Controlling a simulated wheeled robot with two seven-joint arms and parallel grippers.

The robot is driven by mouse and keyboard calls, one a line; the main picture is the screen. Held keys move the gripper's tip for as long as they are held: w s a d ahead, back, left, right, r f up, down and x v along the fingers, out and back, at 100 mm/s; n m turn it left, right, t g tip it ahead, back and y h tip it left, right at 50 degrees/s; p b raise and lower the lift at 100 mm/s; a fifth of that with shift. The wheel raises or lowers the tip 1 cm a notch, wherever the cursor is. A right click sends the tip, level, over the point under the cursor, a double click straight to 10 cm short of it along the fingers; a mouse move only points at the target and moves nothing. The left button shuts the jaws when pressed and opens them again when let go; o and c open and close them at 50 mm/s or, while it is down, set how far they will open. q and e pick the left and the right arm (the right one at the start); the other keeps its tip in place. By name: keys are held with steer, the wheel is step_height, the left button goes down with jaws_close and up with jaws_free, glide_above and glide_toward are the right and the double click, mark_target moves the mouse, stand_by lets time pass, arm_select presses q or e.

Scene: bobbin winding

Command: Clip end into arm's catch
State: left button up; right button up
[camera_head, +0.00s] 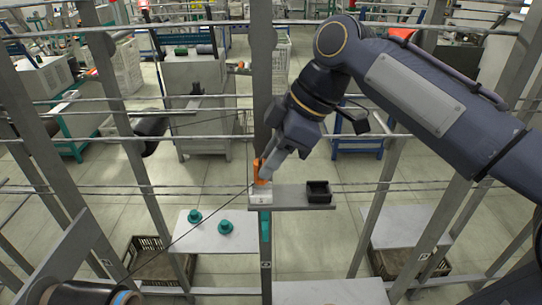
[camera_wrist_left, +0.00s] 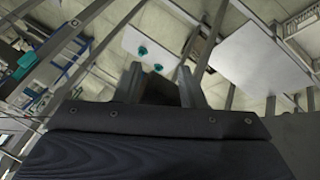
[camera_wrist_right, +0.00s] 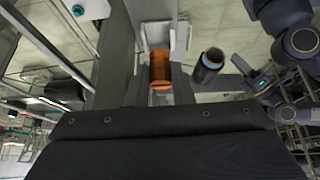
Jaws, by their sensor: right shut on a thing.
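My right gripper (camera_head: 268,172) is shut on an orange ribbed piece (camera_head: 258,170), which stands at a pale block (camera_head: 260,197) on the grey shelf. In the right wrist view the orange piece (camera_wrist_right: 161,71) sits between the fingers, close to the pale bracket (camera_wrist_right: 157,34). A thin dark thread (camera_head: 190,232) runs from it down left toward a dark spool with a blue ring (camera_head: 85,293). That spool (camera_wrist_right: 209,64) also shows in the right wrist view. My left gripper (camera_wrist_left: 160,88) shows its fingers apart, with something dark between or behind them. I cannot identify the catch or see the thread's end.
A small black open box (camera_head: 318,192) stands on the shelf's right. Two teal knobs (camera_head: 225,227) sit on a white panel (camera_head: 190,240) below left. Grey uprights and horizontal rails surround the shelf. A crate (camera_head: 155,262) stands on the floor.

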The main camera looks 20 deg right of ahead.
steer(key=shift+f+b, duration=1.2)
steer(key=shift+f, duration=0.4)
steer(key=shift+r, duration=0.1)
steer(key=o, duration=1)
steer(key=shift+c, duration=0.2)
steer(key=shift+r, duration=0.1)
